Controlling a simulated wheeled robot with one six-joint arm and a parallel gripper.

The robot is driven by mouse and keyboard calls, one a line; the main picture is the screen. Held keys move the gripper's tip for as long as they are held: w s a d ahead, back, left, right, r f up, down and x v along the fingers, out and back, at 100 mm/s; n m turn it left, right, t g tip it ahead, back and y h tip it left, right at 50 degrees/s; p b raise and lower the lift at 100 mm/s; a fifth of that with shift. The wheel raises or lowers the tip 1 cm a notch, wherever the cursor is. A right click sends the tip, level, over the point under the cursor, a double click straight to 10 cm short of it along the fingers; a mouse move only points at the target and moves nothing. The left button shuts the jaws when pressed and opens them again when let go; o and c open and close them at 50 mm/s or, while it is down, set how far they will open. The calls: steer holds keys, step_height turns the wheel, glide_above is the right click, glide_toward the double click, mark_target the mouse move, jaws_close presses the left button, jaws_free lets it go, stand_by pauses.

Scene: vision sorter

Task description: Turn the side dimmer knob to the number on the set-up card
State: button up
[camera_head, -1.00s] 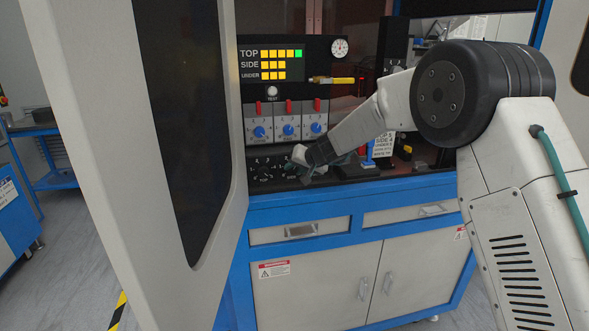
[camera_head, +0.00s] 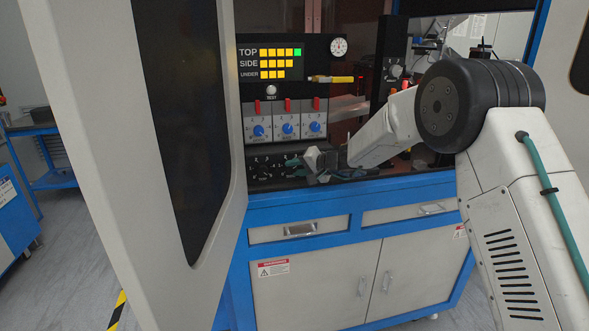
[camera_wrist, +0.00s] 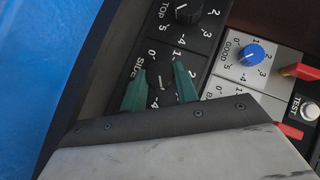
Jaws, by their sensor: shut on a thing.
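The side dimmer knob (camera_wrist: 158,74) is black, on the black panel beside the word SIDE in the wrist view. My gripper (camera_wrist: 160,88) has its two green fingers on either side of this knob, shut on it. A small pale mark shows on the knob, but the number it points at is hard to tell. In the head view my gripper (camera_head: 293,166) reaches the dimmer panel (camera_head: 262,168) from the right and hides part of it. The SIDE row (camera_head: 278,63) on the display shows several yellow bars. The set-up card is hidden behind my arm.
The TOP knob (camera_wrist: 187,10) is close to the side knob. Several blue knobs (camera_head: 287,128) with red switches sit above. A TEST button (camera_head: 271,90) is above those. An open white door (camera_head: 130,160) stands at the left, and a blue-edged cabinet (camera_head: 340,245) is below.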

steer(key=shift+f, duration=0.1)
steer(key=o, duration=1)
steer(key=shift+s+d, duration=0.1)
steer(key=shift+d, duration=0.05)
steer(key=v, duration=0.7)
steer(key=shift+s+d+r, duration=0.2)
